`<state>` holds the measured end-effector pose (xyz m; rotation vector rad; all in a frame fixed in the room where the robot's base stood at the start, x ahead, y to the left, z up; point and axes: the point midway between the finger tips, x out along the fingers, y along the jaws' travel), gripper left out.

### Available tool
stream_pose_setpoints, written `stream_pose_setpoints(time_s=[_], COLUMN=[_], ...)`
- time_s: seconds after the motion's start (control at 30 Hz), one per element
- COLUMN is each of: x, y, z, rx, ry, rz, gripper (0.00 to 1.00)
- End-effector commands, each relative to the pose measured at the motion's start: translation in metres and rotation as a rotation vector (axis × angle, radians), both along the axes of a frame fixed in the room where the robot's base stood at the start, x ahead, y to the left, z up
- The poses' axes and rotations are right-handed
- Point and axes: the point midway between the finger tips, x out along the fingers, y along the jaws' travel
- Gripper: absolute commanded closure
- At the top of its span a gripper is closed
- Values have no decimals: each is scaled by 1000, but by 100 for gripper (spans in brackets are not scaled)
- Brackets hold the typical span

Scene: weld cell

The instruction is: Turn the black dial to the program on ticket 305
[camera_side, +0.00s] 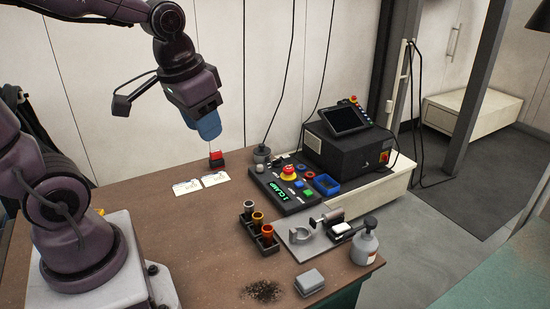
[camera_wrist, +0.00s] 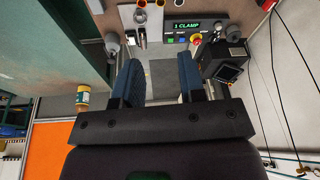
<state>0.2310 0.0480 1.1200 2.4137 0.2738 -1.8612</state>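A black control panel (camera_side: 300,203) stands on the brown table. Its green display reads "1 CLAMP", also legible on the panel in the wrist view (camera_wrist: 187,25). A small greyish round knob (camera_side: 259,168) is at the panel's far end; I cannot tell whether it is the black dial. Two white tickets (camera_side: 187,187) (camera_side: 215,179) lie flat on the table, left of the panel; their print is too small to read. My gripper (camera_side: 208,126) hangs above the table, beyond the tickets and well clear of the panel. In the wrist view its blue fingers (camera_wrist: 160,82) are apart with nothing between them.
A black machine with a screen (camera_side: 345,119) is behind. Cups in a rack (camera_side: 258,230), a grey fixture (camera_side: 305,236) and a spray bottle (camera_side: 364,247) stand nearer. The table's left-middle is clear.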

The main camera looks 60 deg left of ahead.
Motion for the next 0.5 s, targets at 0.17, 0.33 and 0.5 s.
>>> stream_pose_setpoints(time_s=[0.17, 0.33, 0.5], x=[48, 92, 132], y=[46, 94, 145], z=[-29, -68, -117], rx=[-7, -48, -116], ry=[117, 160, 141], rz=[52, 44, 18], gripper=[63, 63, 63])
